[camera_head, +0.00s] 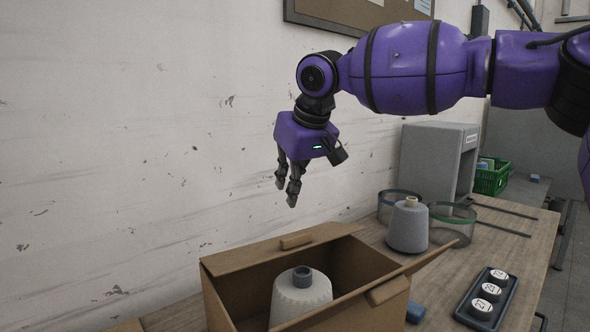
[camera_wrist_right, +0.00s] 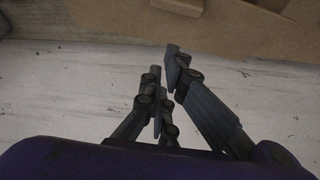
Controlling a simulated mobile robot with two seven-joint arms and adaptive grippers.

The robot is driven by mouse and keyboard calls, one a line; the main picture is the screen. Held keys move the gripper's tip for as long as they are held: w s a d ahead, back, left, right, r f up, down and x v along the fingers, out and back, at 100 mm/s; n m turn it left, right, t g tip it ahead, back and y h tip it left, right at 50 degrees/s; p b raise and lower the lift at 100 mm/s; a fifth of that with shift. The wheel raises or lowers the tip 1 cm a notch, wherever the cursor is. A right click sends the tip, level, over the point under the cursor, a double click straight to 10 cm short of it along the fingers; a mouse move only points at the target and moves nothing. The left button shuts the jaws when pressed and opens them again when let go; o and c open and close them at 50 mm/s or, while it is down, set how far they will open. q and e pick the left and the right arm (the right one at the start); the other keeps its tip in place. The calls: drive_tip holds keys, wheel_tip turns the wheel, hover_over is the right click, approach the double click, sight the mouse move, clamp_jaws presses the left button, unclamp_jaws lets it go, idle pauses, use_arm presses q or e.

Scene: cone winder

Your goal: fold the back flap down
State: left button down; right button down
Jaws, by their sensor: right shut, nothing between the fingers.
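An open brown cardboard box (camera_head: 236,300) stands on the wooden table, with a pale grey yarn cone (camera_head: 302,296) inside. Cardboard of the box (camera_wrist_right: 240,32) and a tab (camera_wrist_right: 180,5) also show at the top of the right wrist view. My right gripper (camera_head: 285,192) is shut and empty. It hangs fingers down above the back flap, near the wall, apart from the cardboard. It also shows in the right wrist view (camera_wrist_right: 172,72). My left gripper is out of view.
Right of the box stand another grey cone (camera_head: 408,226) and two clear round containers. A side flap (camera_head: 430,258) sticks out over the table. A dark tray (camera_head: 487,298) with white round pieces lies farther right. The wall (camera_head: 120,150) is close behind.

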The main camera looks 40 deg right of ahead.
sight(286, 239)
drive_tip(key=f, duration=0.4)
drive_tip(key=shift+s+f, duration=0.1)
drive_tip(key=shift+s, duration=0.3)
drive_tip(key=shift+a+f, duration=0.1)
drive_tip(key=shift+f, duration=0.2)
